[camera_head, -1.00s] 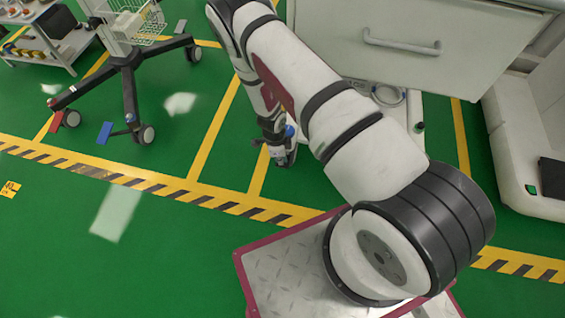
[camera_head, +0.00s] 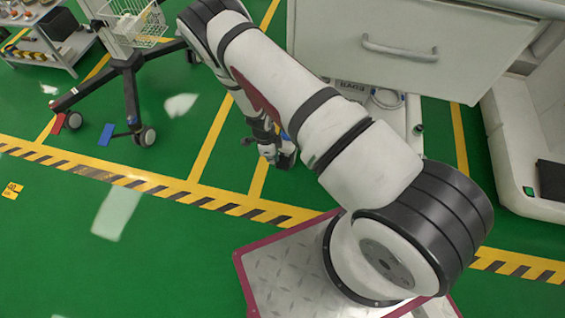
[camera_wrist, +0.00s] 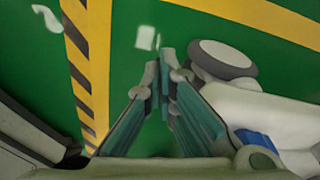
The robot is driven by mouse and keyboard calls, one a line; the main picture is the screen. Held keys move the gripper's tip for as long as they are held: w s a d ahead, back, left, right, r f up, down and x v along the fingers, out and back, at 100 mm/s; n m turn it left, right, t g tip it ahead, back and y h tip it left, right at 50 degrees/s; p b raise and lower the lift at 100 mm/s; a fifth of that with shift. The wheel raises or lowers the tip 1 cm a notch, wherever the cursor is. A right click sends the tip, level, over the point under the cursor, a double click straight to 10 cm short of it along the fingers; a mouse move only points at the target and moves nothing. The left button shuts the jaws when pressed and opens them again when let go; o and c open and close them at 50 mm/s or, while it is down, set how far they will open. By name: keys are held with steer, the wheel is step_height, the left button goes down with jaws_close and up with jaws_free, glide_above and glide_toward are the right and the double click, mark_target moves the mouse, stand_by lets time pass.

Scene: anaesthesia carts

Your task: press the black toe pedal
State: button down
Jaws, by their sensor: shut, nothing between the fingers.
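My gripper (camera_head: 276,156) is low over the floor beside the white base (camera_head: 413,115) of the middle cart, partly hidden by my arm in the head view. In the wrist view my gripper (camera_wrist: 164,62) has its two teal fingers together at the tips, with nothing between them. A grey caster wheel (camera_wrist: 222,58) and a blue part (camera_wrist: 258,142) lie just right of the fingers. I cannot single out the black toe pedal with certainty. A small black piece (camera_head: 418,130) shows at the middle base's right edge, and a black block (camera_head: 551,180) on the right cart's base.
A wheeled stand (camera_head: 128,75) at upper left has a red pedal (camera_head: 58,123) and a blue pedal (camera_head: 106,134). The middle cart's drawer front (camera_head: 400,62) overhangs its base.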

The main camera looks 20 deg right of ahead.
step_height(320, 180, up, 10)
steer(key=shift+w+a+r, duration=0.25)
steer(key=shift+a, duration=0.2)
stand_by(0.4)
